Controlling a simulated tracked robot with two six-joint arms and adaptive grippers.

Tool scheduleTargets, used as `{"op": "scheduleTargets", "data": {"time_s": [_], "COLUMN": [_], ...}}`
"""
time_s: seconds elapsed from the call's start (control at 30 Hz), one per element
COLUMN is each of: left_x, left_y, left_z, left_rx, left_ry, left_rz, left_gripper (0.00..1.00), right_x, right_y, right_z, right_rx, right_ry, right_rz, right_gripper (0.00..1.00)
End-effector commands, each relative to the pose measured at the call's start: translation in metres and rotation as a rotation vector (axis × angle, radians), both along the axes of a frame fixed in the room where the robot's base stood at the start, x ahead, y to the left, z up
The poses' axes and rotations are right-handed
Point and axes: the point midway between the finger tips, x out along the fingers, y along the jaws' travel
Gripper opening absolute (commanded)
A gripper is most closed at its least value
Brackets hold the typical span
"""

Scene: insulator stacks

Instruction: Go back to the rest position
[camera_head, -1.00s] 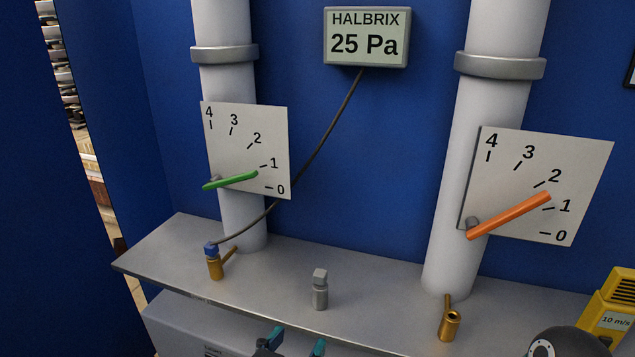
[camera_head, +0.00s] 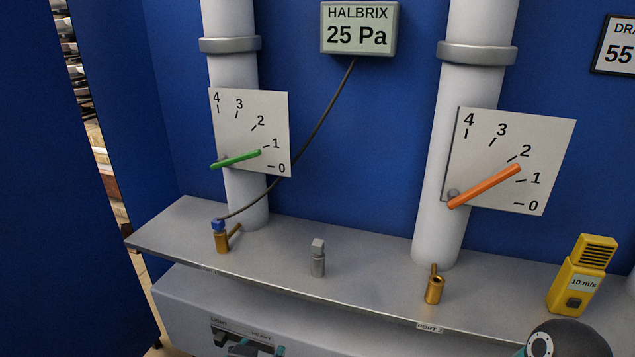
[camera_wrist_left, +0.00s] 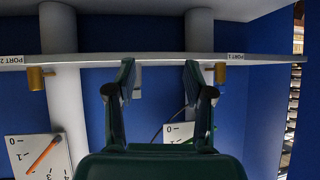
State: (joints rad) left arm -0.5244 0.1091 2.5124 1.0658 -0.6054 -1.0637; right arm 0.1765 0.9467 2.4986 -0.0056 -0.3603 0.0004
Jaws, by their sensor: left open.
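My left gripper (camera_head: 250,346) shows only by its teal fingertips at the bottom edge of the head view, in front of the grey cabinet below the shelf. It is open and empty. In the left wrist view its two fingers (camera_wrist_left: 159,80) stand apart, with the shelf's front edge behind them and nothing between them. My right gripper is not in view; a dark round part at the bottom right of the head view looks like my own arm.
The grey shelf (camera_head: 370,272) carries a brass port with a blue plug (camera_head: 220,238), a grey plug (camera_head: 318,258), an open brass port (camera_head: 434,288) and a yellow meter (camera_head: 582,275). Behind are two white pipes with dials, a green lever (camera_head: 236,159) and an orange lever (camera_head: 485,186). The display reads 25 Pa.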

Motion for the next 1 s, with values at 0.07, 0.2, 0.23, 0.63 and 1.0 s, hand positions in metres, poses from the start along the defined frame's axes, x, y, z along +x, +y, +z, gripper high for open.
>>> {"op": "scheduleTargets", "data": {"time_s": [0.07, 0.2, 0.23, 0.63, 1.0], "left_x": [0.005, 0.006, 0.004, -0.115, -0.142], "left_y": [0.016, 0.044, 0.051, 0.066, 0.029], "left_z": [-0.031, -0.097, -0.115, -0.333, -0.339], "left_rx": [0.039, 0.105, 0.114, -0.143, -0.368], "left_ry": [0.065, 0.202, 0.241, 0.810, 0.948], "left_rz": [0.026, 0.047, 0.050, 0.062, 0.142], "left_gripper": [0.53, 0.53, 0.53, 0.53, 0.53], "right_x": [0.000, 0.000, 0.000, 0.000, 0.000], "right_y": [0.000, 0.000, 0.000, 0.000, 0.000], "right_z": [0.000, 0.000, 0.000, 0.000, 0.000], "right_rx": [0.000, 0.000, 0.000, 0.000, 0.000], "right_ry": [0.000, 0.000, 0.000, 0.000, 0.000], "right_rz": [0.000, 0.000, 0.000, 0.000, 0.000], "right_gripper": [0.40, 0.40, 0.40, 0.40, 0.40]}}
